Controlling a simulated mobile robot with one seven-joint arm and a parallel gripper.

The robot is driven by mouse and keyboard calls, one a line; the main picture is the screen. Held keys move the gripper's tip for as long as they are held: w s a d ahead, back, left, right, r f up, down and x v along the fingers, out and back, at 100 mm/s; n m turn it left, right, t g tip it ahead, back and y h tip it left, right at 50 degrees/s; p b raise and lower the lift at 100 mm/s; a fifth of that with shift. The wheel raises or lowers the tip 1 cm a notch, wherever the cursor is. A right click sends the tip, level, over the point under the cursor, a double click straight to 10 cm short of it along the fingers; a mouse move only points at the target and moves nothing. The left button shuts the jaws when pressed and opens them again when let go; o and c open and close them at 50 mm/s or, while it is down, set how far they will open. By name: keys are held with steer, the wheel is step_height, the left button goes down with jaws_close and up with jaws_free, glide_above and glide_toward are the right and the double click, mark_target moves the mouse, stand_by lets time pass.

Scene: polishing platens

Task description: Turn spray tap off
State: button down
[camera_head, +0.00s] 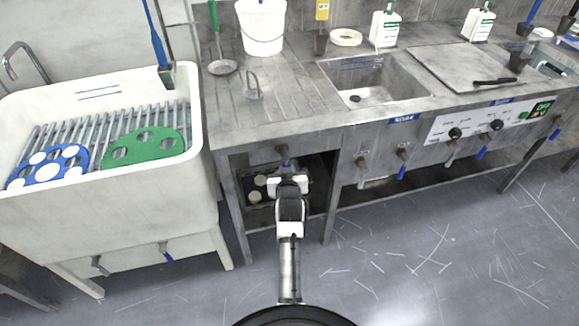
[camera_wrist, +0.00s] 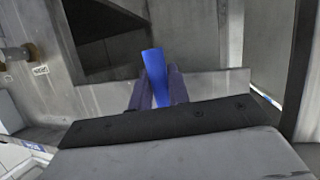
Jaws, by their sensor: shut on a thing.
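A blue tap lever (camera_wrist: 155,68) stands between the two fingers of my gripper (camera_wrist: 154,88) in the wrist view, and the fingers are shut on it. In the head view my gripper (camera_head: 288,178) is at the front of the metal bench, under the draining board. The tap body (camera_head: 282,151) shows just above my gripper there, below the bench edge. The lever's lower part is hidden by my gripper in the wrist view. I cannot tell from the frames whether water runs.
More taps line the bench front to the right, one with a blue lever (camera_head: 402,172). A white trough (camera_head: 200,150) with blue and green perforated discs stands at the left. A metal leg (camera_head: 328,200) is right of my gripper. The grey floor (camera_head: 400,260) is open in front.

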steer(key=shift+a+r+m, duration=0.1)
steer(key=shift+a+m, duration=0.15)
steer(key=shift+m, duration=0.05)
stand_by(0.4)
steer(key=c, duration=1.3)
jaws_free()
steer(key=b+v, duration=0.1)
steer(key=v, duration=1.2)
steer(key=shift+s+d+r+b, duration=0.1)
steer(key=shift+s+d+b, duration=0.1)
steer(key=shift+s+b, duration=0.2)
